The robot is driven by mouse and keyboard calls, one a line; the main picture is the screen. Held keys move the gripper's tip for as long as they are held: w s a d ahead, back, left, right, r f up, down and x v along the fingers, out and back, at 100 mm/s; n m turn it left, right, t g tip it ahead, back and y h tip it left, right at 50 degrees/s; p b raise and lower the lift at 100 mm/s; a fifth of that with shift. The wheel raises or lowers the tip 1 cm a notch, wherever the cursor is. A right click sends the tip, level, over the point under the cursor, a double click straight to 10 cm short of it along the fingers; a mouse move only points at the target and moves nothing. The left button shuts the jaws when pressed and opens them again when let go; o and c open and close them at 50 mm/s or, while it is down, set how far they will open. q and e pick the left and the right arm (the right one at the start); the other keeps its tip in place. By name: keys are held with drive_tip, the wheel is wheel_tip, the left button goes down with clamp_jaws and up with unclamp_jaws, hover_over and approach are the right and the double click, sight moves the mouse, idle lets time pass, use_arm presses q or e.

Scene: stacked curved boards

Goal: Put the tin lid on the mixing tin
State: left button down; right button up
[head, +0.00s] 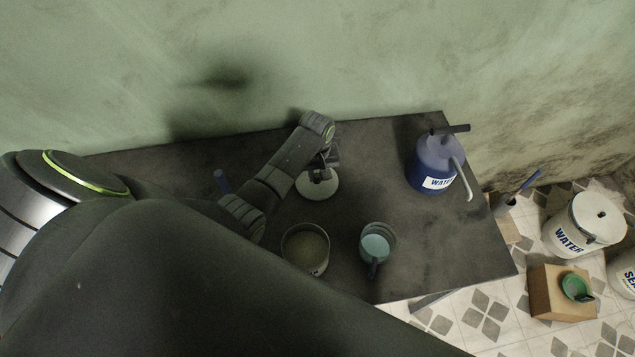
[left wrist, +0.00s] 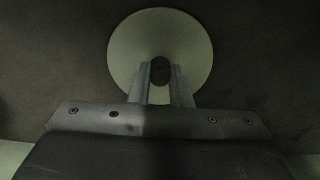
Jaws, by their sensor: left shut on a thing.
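The tin lid (head: 317,188) is a pale round disc near the back middle of the dark table. It also shows in the left wrist view (left wrist: 160,32) with a dark knob (left wrist: 160,68) at its centre. My left gripper (head: 322,172) is above the lid, its two fingers (left wrist: 159,78) shut on the knob. I cannot tell whether the lid touches the table. The mixing tin (head: 305,267), round, grey and open at the top, stands in front of the lid, slightly left. Its inside looks brownish. My right gripper is not in view.
A cup (head: 376,249) with pale blue contents stands just right of the mixing tin. A blue water can (head: 432,164) stands at the table's back right. The green wall (head: 300,60) rises behind the table.

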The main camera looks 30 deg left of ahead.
sight(317, 175)
use_arm(q)
drive_tip(key=shift+r, duration=0.15)
drive_tip(key=shift+r+p, duration=0.7)
drive_tip(key=shift+p, duration=0.3)
drive_tip(key=shift+r, duration=0.2)
drive_tip(key=shift+r, duration=0.4)
